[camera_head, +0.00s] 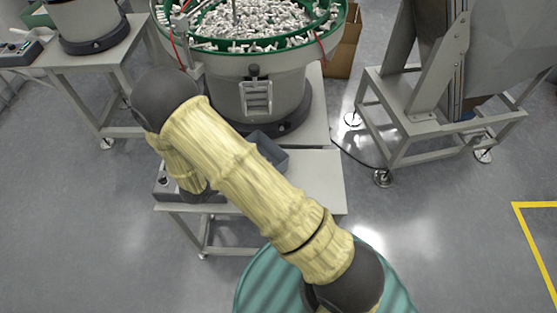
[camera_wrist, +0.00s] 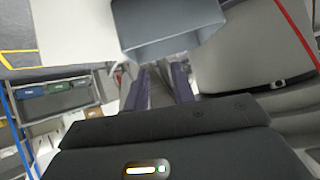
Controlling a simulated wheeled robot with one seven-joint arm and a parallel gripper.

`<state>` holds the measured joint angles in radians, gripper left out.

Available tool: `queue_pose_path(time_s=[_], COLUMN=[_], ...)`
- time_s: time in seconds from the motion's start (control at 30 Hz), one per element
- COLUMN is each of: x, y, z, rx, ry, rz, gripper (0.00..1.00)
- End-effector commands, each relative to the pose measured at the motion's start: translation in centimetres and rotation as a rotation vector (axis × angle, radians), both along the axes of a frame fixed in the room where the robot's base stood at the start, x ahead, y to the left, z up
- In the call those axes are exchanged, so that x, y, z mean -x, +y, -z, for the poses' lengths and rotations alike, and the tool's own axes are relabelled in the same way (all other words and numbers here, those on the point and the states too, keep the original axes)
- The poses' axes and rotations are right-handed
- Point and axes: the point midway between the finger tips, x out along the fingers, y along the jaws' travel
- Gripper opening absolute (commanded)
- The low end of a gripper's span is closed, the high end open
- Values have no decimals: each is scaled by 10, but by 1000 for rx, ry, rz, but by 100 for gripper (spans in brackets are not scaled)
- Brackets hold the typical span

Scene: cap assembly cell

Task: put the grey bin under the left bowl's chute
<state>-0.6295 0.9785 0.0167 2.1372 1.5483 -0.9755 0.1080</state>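The grey bin (camera_head: 271,148) is on the low table beside the middle bowl feeder, partly covered by my arm in the head view. In the wrist view the bin (camera_wrist: 168,30) is at the top, its open side partly facing the camera. My gripper (camera_wrist: 160,80) shows two dark fingers with a clear gap between them, pointing at the bin's near edge. Whether they touch the bin I cannot tell. In the head view my gripper is hidden behind my arm. The left bowl feeder (camera_head: 90,25) is at the top left, cut by the frame. Its chute cannot be made out.
The middle bowl (camera_head: 250,40) has a green rim and is full of white parts. The low table's white top (camera_head: 318,180) is bare to the bin's right. A control box (camera_head: 172,187) is at its left. A metal frame (camera_head: 430,140) stands right. Floor is open at left.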

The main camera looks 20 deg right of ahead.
Motion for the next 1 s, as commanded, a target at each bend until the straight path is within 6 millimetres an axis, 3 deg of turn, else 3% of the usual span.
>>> queue_pose_path(time_s=[0.1, 0.2, 0.37, 0.57, 0.7, 0.9, 1.0], x=[-26, -36, -32, 6, 51, 115, 128], y=[2, 4, 0, -23, -50, -92, -102], z=[-28, -52, -93, -141, -167, -188, -191], rx=[-152, -253, -359, -395, -362, -278, -256], ry=[41, 88, 179, 330, 470, 667, 716], rz=[-125, -250, -454, -697, -836, -946, -963], gripper=[25, 25, 25, 25, 25, 25, 25])
